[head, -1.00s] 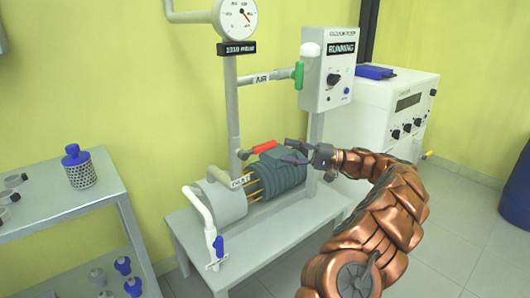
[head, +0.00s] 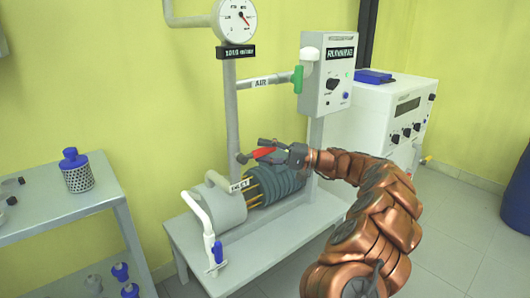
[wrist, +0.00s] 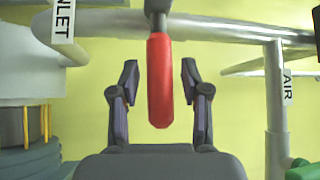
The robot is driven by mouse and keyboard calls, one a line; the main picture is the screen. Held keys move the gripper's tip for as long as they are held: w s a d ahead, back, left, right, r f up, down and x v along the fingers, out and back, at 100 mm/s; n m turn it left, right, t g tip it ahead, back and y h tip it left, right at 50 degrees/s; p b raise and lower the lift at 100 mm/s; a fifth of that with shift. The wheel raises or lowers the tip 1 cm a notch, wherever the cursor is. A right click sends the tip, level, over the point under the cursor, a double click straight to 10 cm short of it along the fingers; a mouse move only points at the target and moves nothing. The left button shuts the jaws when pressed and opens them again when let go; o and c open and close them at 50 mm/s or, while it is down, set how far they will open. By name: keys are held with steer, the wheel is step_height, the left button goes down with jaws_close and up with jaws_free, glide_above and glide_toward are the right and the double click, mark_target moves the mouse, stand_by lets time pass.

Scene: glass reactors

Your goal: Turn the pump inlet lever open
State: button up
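The pump inlet lever is a red handle (head: 263,152) on the upright grey pipe above the pump; in the wrist view the red lever (wrist: 160,82) hangs down from its dark pivot, near a pipe labelled INLET (wrist: 63,22). My gripper (head: 272,151) is at the lever. In the wrist view my gripper (wrist: 160,68) is open, with one finger on each side of the lever and a visible gap on both sides. The pump (head: 277,182) has a dark ribbed motor and a grey cylinder, on a low table (head: 262,250).
A green AIR handle (head: 297,80) is on the side pipe, beside a RUNNING control box (head: 327,80). A blue-handled tap (head: 218,251) stands at the pump's front. A gauge (head: 236,20) tops the pipe. A shelf (head: 70,215) is at left, a white cabinet (head: 385,120) at right.

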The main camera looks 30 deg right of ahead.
jaws_close()
steer(key=shift+a, duration=0.15)
stand_by(0.4)
